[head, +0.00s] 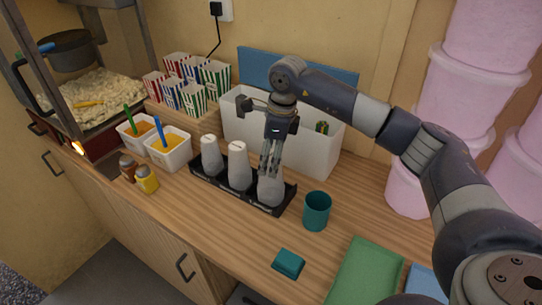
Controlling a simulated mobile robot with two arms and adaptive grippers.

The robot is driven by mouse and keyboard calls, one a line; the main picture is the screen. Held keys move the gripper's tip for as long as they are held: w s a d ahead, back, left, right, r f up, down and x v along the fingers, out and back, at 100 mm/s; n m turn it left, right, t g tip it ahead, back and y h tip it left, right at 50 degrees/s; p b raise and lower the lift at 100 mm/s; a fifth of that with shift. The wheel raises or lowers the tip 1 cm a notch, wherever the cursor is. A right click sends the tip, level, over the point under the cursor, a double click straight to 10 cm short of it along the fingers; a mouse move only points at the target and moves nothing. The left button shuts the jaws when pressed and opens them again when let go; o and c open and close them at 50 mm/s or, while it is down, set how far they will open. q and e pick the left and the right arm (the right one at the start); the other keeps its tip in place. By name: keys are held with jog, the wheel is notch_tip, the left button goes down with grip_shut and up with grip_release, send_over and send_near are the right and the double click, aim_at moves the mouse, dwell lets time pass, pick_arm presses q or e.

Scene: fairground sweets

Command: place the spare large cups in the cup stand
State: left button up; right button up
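The black cup stand (209,184) lies on the wooden counter. Two pale cups, the left one (210,157) and the middle one (239,166), stand in it with narrow ends up. A third pale cup (270,191) is at the stand's right end, beneath my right gripper (268,173). The gripper points down, its fingers close together at this cup's top and hiding part of it. I cannot tell whether they grip it, or whether the cup is fully seated. My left gripper is out of view.
A white bin (237,123) stands close behind the stand. A teal cup (316,212) stands to its right, with a teal block (288,263) and green mat (365,274) nearer. Sauce tubs (168,151) and small bottles (146,180) are at left; pink tubs (460,90) at right.

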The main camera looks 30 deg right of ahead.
jog(key=shift+r, duration=0.4)
notch_tip(320, 180, up, 12)
jog(key=s+d+b, duration=0.1)
jog(key=b, duration=0.2)
jog(key=shift+d+f+b, duration=0.2)
jog(key=shift+f+b, duration=0.05)
jog(key=shift+b, duration=0.1)
